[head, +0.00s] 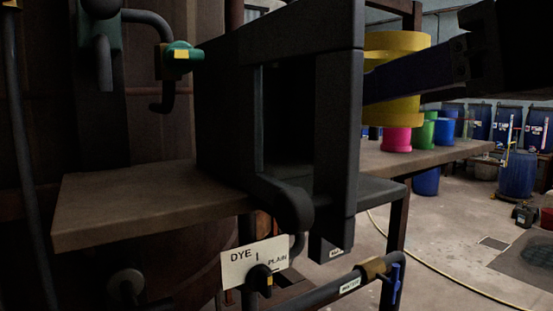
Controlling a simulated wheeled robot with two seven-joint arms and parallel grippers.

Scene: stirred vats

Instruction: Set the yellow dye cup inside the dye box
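The yellow dye cup (397,48) is at the upper right, partly hidden by the dark box's edge. My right gripper (392,84) comes in from the right. One dark finger lies across the cup's near side; the other is not visible. The gripper appears shut on the cup, which appears held up in front of and above the pink cup. The dye box (223,115) is a dark box on the brown shelf, left of the cup. Its dark front opening shows between its frame posts; the inside is too dark to make out. My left gripper is not in view.
Pink (397,140), green (422,132) and blue (444,131) cups stand on the shelf (120,200) behind. Below the box are a DYE/PLAIN sign (240,262) with a knob and a pipe with a blue valve (391,285). The shelf's left part is clear.

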